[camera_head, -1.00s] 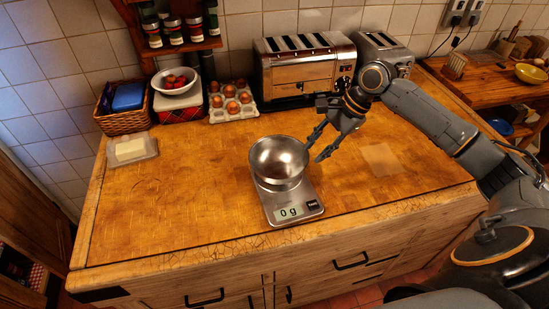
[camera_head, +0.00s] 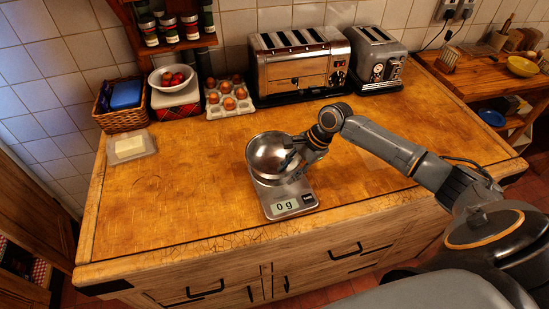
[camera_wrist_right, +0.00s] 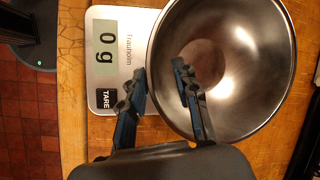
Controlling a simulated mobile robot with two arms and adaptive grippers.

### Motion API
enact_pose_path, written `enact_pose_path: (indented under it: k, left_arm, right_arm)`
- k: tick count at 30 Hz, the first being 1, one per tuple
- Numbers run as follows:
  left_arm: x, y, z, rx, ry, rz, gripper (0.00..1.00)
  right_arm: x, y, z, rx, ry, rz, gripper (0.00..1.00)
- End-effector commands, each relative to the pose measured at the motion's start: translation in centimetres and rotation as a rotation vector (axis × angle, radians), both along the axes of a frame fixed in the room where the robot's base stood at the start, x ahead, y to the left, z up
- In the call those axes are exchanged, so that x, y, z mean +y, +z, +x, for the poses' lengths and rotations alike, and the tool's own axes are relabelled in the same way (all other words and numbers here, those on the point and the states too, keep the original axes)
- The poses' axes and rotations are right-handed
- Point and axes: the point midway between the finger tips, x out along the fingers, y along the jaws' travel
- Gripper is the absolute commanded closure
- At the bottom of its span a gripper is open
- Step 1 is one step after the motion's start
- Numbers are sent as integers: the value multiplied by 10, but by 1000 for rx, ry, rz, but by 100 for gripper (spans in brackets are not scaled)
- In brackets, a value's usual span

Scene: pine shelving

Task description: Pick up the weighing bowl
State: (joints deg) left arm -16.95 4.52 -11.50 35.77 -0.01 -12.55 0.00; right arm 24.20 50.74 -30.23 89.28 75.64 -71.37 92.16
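The weighing bowl (camera_head: 266,156), a shiny round metal bowl, sits on the kitchen scale (camera_head: 291,207), whose display reads 0 g. My right gripper (camera_head: 295,157) is at the bowl's right side in the head view, partly covering its rim. In the wrist view the right gripper (camera_wrist_right: 159,70) is open. One finger is over the inside of the bowl (camera_wrist_right: 245,75) and the other is outside it, above the scale (camera_wrist_right: 109,25). The rim passes between the fingers, with visible gaps; contact cannot be told. My left gripper is not in view.
A toaster (camera_head: 300,72), a grey appliance (camera_head: 377,60), an egg tray (camera_head: 231,97), a fruit bowl (camera_head: 171,80) and a basket (camera_head: 121,116) line the back. A butter dish (camera_head: 130,148) is at left. The wooden counter (camera_head: 190,190) left of the scale is clear.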

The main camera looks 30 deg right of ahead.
Motion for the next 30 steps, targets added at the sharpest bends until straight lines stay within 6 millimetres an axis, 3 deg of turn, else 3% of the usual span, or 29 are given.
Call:
enact_pose_path:
  k: [3, 8, 23, 30]
  left_arm:
    - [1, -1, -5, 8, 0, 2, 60]
    - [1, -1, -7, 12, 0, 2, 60]
    - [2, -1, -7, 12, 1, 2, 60]
    - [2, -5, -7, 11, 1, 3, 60]
  right_arm:
    - [0, 0, 0, 0, 0, 0, 69]
    - [0, 0, 0, 0, 0, 0, 100]
    - [0, 1, -1, 3, 1, 0, 100]
    - [-1, 22, 1, -3, 1, 0, 100]
